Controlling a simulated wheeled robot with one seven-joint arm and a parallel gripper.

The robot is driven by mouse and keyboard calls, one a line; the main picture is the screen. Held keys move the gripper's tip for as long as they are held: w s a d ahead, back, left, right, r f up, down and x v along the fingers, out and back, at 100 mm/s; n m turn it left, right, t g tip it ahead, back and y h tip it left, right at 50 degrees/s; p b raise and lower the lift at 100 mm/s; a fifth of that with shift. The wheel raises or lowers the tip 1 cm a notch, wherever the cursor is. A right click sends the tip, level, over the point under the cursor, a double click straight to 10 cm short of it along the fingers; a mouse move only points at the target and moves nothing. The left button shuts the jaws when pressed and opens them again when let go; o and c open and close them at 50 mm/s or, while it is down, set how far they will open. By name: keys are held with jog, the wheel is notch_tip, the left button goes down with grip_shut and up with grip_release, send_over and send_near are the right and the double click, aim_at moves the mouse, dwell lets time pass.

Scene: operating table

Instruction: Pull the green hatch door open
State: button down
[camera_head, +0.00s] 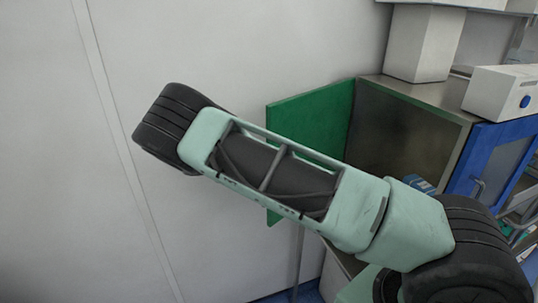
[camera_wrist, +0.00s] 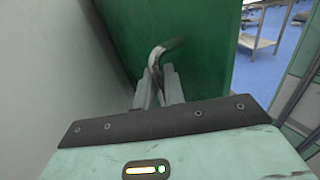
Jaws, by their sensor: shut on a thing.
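The green hatch door (camera_head: 312,120) stands swung out from the left side of a metal cabinet (camera_head: 405,130), partly hidden behind my arm in the head view. In the wrist view the green door (camera_wrist: 205,50) fills the upper middle. A curved metal handle (camera_wrist: 160,52) sticks out from its face. My gripper (camera_wrist: 158,82) is shut on the handle, with its two fingers on either side of it. In the head view my gripper is hidden behind my arm.
A blue-framed door (camera_head: 490,155) with a handle is at the right of the cabinet. White boxes (camera_head: 424,42) stand on top. A pale wall (camera_head: 230,50) is close on the left. In the wrist view a metal trolley (camera_wrist: 262,28) stands on the blue floor beyond the door.

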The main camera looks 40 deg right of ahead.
jog(key=shift+w+d+r, duration=0.1)
jog(key=shift+w, duration=0.05)
jog(key=c, duration=1.9)
grip_release()
jog(key=shift+d, duration=0.15)
